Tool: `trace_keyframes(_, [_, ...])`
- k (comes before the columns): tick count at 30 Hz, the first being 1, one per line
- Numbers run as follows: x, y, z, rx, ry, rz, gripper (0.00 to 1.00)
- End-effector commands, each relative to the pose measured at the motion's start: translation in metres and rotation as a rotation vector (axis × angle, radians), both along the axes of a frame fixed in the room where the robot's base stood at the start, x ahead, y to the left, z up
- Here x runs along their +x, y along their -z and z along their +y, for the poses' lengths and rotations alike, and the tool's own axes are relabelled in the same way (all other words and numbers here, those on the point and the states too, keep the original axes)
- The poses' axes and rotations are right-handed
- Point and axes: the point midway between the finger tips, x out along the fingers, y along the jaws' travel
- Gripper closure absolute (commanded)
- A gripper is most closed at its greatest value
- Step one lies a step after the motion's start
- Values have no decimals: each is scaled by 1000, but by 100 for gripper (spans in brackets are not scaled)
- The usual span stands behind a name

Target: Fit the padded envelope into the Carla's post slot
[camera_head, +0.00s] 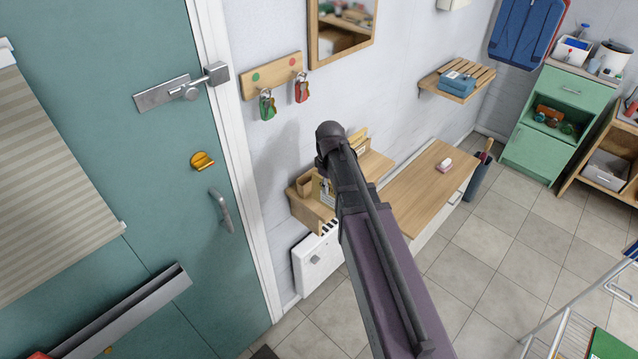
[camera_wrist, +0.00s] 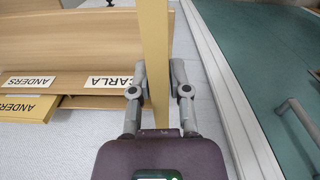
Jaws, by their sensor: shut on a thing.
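My gripper (camera_wrist: 156,82) is shut on the padded envelope (camera_wrist: 155,40), a tan strip seen edge-on between its two fingers in the wrist view. The envelope stands upright and runs beyond the top of that view. The CARLA label (camera_wrist: 110,82) is just left of it on a pale wooden post shelf (camera_wrist: 75,52). The label's right end is close to the left finger. The envelope's far end and the slot opening are hidden, so I cannot tell whether they meet. In the head view my arm covers the gripper in front of the wall shelf (camera_head: 305,213).
An ANDERS label (camera_wrist: 28,83) is further left, with a yellow envelope marked ANDERS (camera_wrist: 22,108) below it. The green door (camera_wrist: 270,60) and its white frame stand close on the right. A key rack (camera_head: 272,76) and a mirror (camera_head: 342,30) hang above the shelf.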

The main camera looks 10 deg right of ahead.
Motion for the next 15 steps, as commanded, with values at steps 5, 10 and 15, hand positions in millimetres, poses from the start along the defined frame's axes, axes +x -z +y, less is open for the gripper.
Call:
trace_keyframes(5, [3,-5,-13,0,174,0,100])
trace_keyframes(10, [5,-10,-29,0,408,0,100])
trace_keyframes(15, [8,-15,-47,0,658,0,100])
